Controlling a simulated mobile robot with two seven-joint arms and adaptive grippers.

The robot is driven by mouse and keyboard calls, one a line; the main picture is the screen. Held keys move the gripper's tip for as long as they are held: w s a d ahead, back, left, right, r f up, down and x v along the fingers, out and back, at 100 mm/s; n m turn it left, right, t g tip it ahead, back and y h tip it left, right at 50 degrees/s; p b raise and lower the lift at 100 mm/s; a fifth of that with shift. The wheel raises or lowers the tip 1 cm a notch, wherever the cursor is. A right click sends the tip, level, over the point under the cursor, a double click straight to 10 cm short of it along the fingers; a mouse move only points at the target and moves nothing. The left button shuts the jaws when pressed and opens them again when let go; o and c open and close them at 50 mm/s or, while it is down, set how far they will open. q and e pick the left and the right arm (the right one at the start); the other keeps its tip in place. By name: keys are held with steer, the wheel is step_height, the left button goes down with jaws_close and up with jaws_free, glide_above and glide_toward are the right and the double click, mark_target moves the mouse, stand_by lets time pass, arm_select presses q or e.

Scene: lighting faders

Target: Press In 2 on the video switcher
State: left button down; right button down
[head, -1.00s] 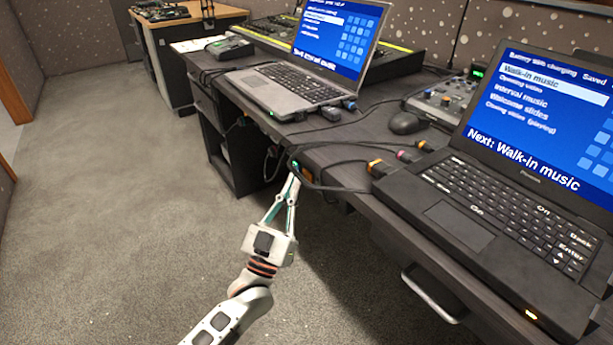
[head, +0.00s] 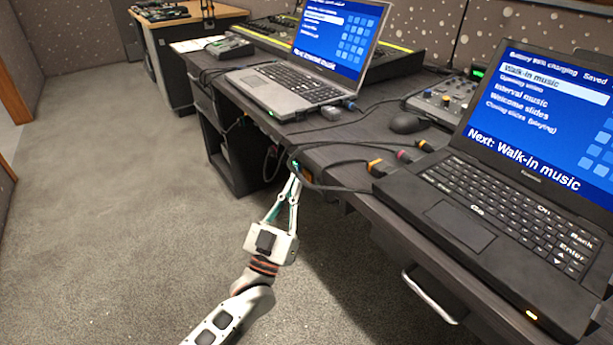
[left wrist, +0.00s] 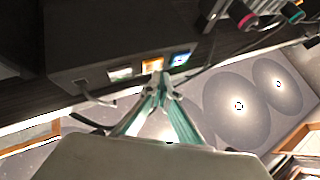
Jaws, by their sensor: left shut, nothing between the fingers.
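A dark box (left wrist: 85,45) with a row of lit squares on its face shows in the left wrist view; it may be the video switcher, but I can read no label. The squares are a whitish one (left wrist: 120,73), an orange one (left wrist: 152,65) and a blue one (left wrist: 181,59). My left gripper (left wrist: 163,83) is shut and empty, its tips just below the orange square; I cannot tell whether they touch. In the head view my left gripper (head: 297,179) points up at the desk's front edge, where the box is mostly hidden. My right gripper is not in view.
The dark desk (head: 350,125) carries a grey laptop (head: 285,88), a black laptop (head: 470,215), a mouse (head: 406,123) and a knobbed panel (head: 452,100). Cables hang over the desk edge close to my left gripper. A drawer handle (head: 432,294) sticks out below. The carpet on the left is clear.

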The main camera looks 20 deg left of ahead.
arm_select(q)
steer(key=shift+w+d, duration=0.3)
steer(key=shift+w, duration=0.05)
stand_by(0.7)
stand_by(0.4)
steer(key=shift+a, duration=0.1)
steer(key=shift+s+a, duration=0.35)
steer(key=shift+s, duration=0.25)
